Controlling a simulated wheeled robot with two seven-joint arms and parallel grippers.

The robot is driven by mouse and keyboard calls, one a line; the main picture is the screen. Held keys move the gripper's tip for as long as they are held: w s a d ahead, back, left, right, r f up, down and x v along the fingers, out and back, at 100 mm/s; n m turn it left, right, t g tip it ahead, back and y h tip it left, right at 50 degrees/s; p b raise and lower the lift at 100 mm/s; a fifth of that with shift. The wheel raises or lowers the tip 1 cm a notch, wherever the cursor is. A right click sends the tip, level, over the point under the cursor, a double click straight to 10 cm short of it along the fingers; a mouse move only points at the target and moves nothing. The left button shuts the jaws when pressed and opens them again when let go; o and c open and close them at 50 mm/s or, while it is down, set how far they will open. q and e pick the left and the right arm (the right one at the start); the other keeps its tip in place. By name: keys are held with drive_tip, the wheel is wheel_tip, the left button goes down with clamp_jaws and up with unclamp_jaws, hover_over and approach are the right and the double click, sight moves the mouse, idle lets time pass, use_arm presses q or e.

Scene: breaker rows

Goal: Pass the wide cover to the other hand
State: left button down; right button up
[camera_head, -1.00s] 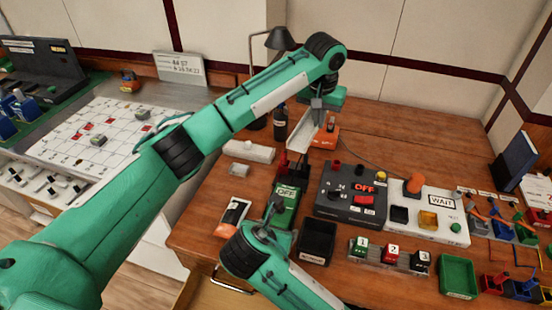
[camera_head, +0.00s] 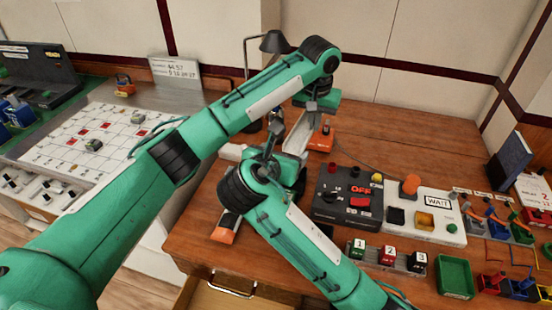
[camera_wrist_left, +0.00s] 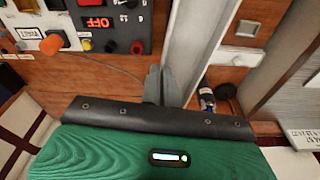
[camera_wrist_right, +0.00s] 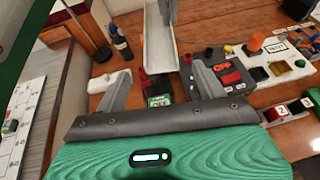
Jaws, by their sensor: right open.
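The wide cover (camera_head: 297,137) is a long, light grey channel hanging slanted above the back of the desk. My left gripper (camera_head: 312,108) is shut on its upper part; its fingers (camera_wrist_left: 162,75) lie close together against the cover (camera_wrist_left: 206,45) in the left wrist view. My right gripper (camera_wrist_right: 160,82) is open and empty, its fingers spread apart. In the right wrist view the cover (camera_wrist_right: 160,45) lies ahead, its lower end beyond the gap between the fingers. In the head view my right arm hides part of the right gripper.
A black OFF panel (camera_head: 345,205) and a white WAIT panel (camera_head: 438,222) stand right of my right arm. A white roll (camera_wrist_right: 109,81) and a dark bottle (camera_wrist_right: 120,42) are nearby. An orange tool (camera_head: 323,138) is behind the cover.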

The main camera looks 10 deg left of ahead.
sight(297, 142)
drive_tip(key=x, duration=0.5)
drive_tip(key=shift+s, duration=0.1)
drive_tip(key=c, duration=0.9)
use_arm(q)
drive_tip(key=c, duration=2.1)
unclamp_jaws()
use_arm(e)
drive_tip(key=shift+c, duration=0.9)
use_arm(q)
drive_tip(key=o, duration=0.5)
wheel_tip(297, 142, up, 12)
drive_tip(key=s, duration=0.2)
drive_tip(key=shift+a, duration=0.15)
